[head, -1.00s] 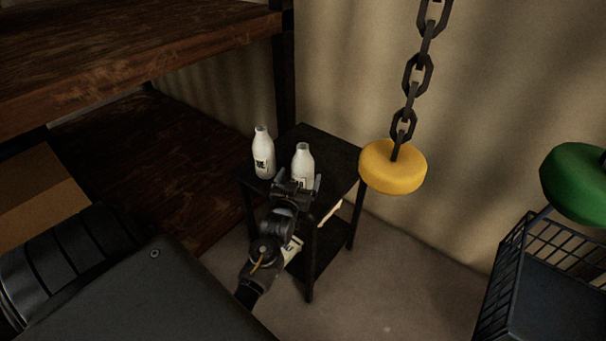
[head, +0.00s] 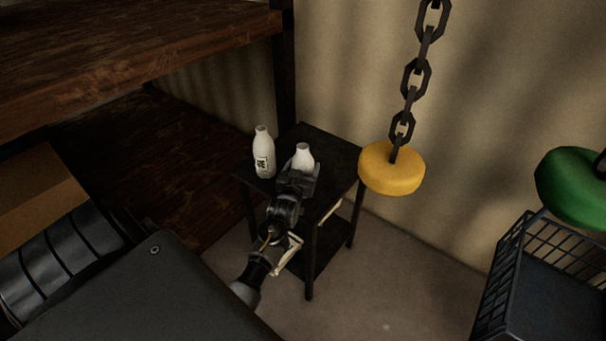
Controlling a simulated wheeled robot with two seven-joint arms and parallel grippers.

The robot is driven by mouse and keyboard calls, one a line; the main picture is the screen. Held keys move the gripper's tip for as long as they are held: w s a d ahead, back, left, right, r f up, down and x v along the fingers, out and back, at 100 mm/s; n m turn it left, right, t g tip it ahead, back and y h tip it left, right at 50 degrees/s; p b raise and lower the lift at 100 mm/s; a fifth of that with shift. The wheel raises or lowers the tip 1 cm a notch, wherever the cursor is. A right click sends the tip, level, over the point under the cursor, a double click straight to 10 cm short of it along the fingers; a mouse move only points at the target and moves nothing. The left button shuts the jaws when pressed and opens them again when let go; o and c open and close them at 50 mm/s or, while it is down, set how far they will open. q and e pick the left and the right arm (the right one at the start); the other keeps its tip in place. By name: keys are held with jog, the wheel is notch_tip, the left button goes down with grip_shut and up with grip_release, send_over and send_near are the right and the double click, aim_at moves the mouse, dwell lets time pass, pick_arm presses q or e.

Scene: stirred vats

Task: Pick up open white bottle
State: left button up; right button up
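Two white bottles stand upright on a small dark side table (head: 335,153). The left bottle (head: 263,152) shows whole, with a black-lettered label. The right bottle (head: 303,157) shows only its neck and shoulder; my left gripper (head: 301,172) hides its lower part. I cannot tell from here which bottle is open. My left gripper reaches in from the near side, right up at the right bottle, with its finger parts low around the body. Whether the fingers touch or grip it is hidden. My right gripper is not in view.
A yellow disc (head: 391,169) hangs on a dark chain (head: 411,90) right of the table. A green round object (head: 575,188) and a black wire basket (head: 520,285) are at the far right. A wooden shelf (head: 130,50) stands at the left.

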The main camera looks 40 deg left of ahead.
aim_at(300, 164)
pick_arm(q)
jog(key=c, duration=0.7)
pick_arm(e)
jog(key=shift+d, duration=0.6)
